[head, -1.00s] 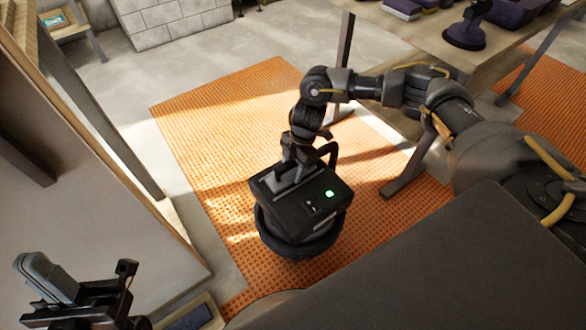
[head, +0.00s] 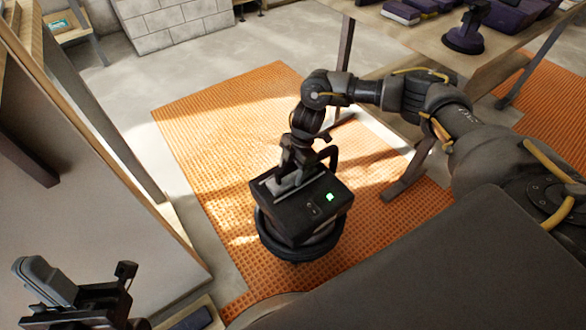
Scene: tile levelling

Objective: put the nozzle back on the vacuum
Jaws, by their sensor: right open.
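The vacuum (head: 302,212) looks like a black, box-topped machine with a round base and a small green light. It stands upright on the orange mat. My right gripper (head: 288,181) is open, pointing down at the top of the vacuum. A grey strip lies under its fingers; I cannot tell whether they touch it. A dark curved piece shows beside the gripper. My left gripper (head: 85,296) is at the lower left, away from the vacuum, partly cut off by the frame. Its jaw opening is unclear. I cannot make out the nozzle for certain.
The orange mat (head: 215,120) has free room left of and behind the vacuum. A pale upright panel (head: 100,220) stands at the left. A table (head: 410,35) at the upper right holds a purple suction-cup tool (head: 463,40) and purple items. Grey blocks (head: 170,30) stand behind.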

